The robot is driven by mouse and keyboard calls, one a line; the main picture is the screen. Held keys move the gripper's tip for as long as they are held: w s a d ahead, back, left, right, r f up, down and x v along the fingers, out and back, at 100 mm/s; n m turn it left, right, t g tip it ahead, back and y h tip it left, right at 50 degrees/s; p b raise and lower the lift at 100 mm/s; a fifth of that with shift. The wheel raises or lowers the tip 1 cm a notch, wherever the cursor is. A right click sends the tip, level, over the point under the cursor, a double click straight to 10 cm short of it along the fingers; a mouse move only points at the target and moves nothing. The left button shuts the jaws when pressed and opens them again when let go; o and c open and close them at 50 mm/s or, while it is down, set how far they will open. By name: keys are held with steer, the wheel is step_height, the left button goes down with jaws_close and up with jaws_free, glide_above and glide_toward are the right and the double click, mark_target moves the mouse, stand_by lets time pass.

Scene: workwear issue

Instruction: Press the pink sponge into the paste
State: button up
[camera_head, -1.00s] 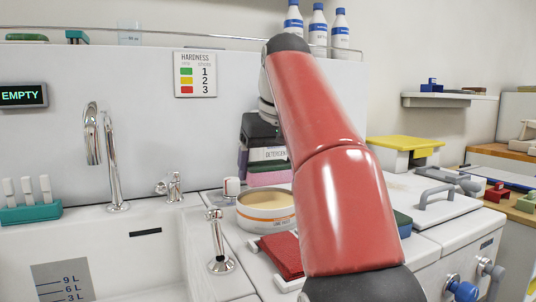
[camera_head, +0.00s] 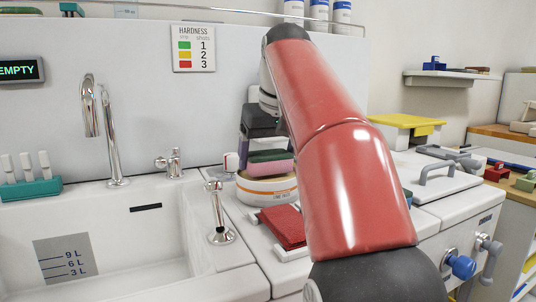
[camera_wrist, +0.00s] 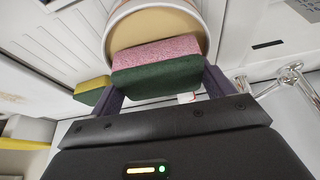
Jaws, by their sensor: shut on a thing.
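My gripper (camera_wrist: 160,82) is shut on a two-layer sponge, with a finger at each side. The sponge's pink layer (camera_wrist: 158,52) faces the tub and its dark green layer (camera_wrist: 157,76) is toward my palm. The pink sponge (camera_head: 266,170) also shows in the head view, level, over the round tub (camera_head: 268,192). The tan paste (camera_wrist: 155,30) fills the tub and shows beyond the sponge in the wrist view. The sponge's underside is hidden, so I cannot tell whether it touches the paste.
A red cloth (camera_head: 283,226) lies on a rack in front of the tub. A small tap (camera_head: 219,215) stands at its left, beside the sink (camera_head: 150,250). Another sponge, yellow and green (camera_wrist: 93,90), lies near the left finger in the wrist view.

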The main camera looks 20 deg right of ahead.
steer(key=shift+f, duration=0.65)
stand_by(1.6)
steer(key=shift+r+p, duration=0.65)
steer(key=shift+r, duration=0.65)
steer(key=shift+w+r, duration=0.1)
steer(key=shift+r, duration=2.15)
